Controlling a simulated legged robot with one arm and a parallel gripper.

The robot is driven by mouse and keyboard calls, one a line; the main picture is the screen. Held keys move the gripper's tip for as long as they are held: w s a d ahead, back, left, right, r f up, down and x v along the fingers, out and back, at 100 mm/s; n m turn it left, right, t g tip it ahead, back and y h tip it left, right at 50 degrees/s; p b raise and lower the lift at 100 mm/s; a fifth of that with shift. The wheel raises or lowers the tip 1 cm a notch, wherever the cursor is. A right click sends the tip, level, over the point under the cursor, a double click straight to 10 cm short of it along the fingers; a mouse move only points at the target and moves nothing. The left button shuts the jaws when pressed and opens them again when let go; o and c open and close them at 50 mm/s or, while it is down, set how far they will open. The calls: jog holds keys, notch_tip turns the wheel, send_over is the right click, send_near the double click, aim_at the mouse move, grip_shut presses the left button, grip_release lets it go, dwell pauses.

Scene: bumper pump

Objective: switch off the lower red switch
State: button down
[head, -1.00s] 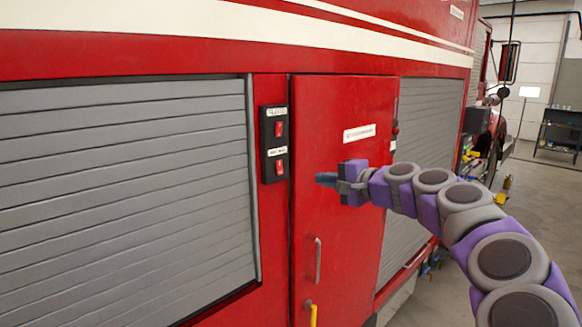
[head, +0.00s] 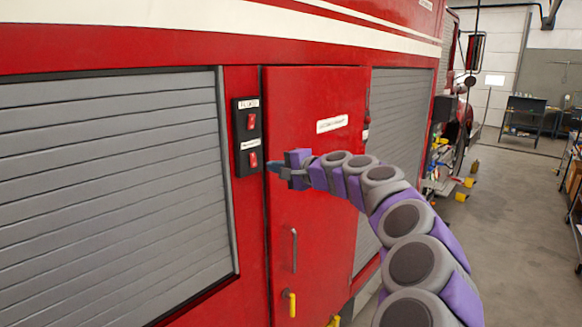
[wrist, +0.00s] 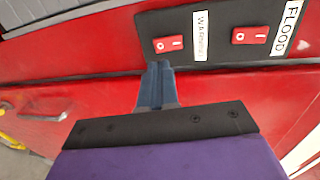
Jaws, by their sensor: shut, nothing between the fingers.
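The black switch panel (head: 247,137) is on the red truck side, between the grey shutter and the red door. It holds two red rocker switches with white labels. The lower red switch (head: 253,160) also shows in the wrist view (wrist: 168,44), next to its label. The upper red switch (head: 251,122) is beside the label FLOOD in the wrist view (wrist: 250,35). My gripper (head: 272,168) is shut and empty, just right of the lower switch in the head view. In the wrist view its fingertips (wrist: 159,66) point at the panel edge near the lower switch. I cannot tell whether they touch.
The red door (head: 312,200) has a vertical handle (head: 294,250) and a yellow lever (head: 292,304) below my arm. A grey roller shutter (head: 110,190) fills the left. Open floor (head: 495,230) lies to the right, with a cart (head: 523,118) farther back.

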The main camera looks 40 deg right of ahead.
aim_at(256, 165)
jog(key=w, duration=0.5)
jog(key=shift+w+a+f, duration=0.1)
jog(key=shift+a+f, duration=0.2)
jog(key=shift+f, duration=0.1)
jog(key=shift+f, duration=0.1)
jog(key=b, duration=0.2)
jog(key=t+b, duration=0.1)
jog(key=shift+w+f+b, duration=0.1)
jog(key=shift+f+b, duration=0.15)
jog(key=shift+b, duration=0.15)
jog(key=shift+r, duration=0.15)
